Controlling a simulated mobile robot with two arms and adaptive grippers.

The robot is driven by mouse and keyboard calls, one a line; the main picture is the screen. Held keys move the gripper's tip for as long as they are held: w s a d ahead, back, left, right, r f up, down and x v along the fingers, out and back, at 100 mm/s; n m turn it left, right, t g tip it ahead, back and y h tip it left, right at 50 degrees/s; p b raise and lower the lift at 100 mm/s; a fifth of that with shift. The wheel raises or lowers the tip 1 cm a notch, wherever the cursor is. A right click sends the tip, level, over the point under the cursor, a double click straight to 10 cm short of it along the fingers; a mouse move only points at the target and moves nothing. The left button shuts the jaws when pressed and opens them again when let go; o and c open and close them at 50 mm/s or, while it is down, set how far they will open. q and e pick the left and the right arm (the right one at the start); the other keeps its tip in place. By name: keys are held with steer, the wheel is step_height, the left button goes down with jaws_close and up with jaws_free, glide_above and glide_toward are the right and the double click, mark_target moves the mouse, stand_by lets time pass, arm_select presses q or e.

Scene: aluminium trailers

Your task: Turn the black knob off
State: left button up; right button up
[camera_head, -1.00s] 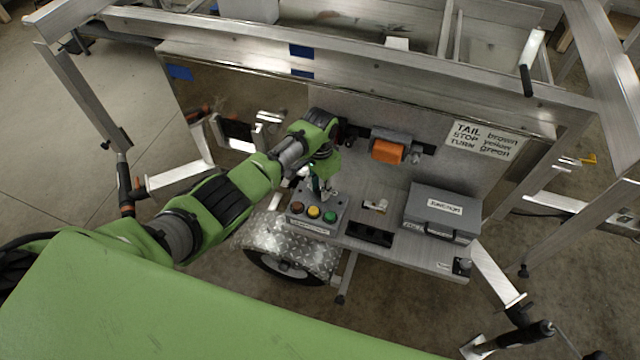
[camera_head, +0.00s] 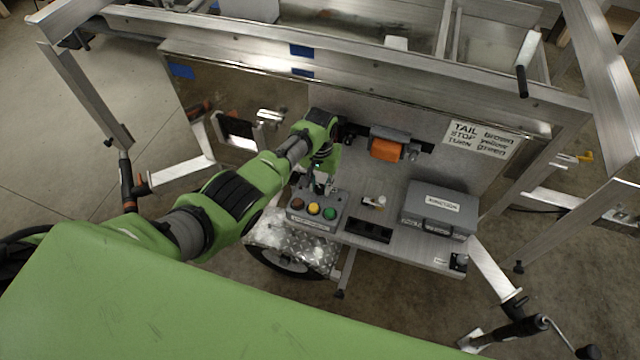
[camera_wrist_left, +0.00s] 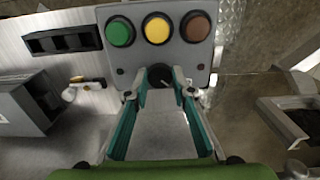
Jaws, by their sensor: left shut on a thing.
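A grey control box (camera_head: 300,220) with brown, yellow and green buttons stands on the metal shelf. It also shows at the top of the left wrist view (camera_wrist_left: 205,72), the buttons along its far side. The black knob (camera_wrist_left: 160,75) is on the same box face, below the yellow button in that view. My left gripper (camera_wrist_left: 165,90) has its two fingers on either side of the knob and is shut on it. In the head view my left gripper (camera_head: 323,185) is over the back of the box and hides the knob. My right gripper is in no view.
A grey junction case (camera_head: 440,208) stands to the right on the shelf, with a black socket strip (camera_head: 369,230) and a small white-and-brass part (camera_head: 374,202) between. An orange lamp (camera_head: 386,150) is on the panel behind. Trailer frame rails surround the shelf.

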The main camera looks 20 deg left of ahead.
mark_target(320, 188)
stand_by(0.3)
arm_select(q)
steer(key=o, duration=1.1)
steer(key=shift+o, duration=0.2)
step_height(320, 188, up, 12)
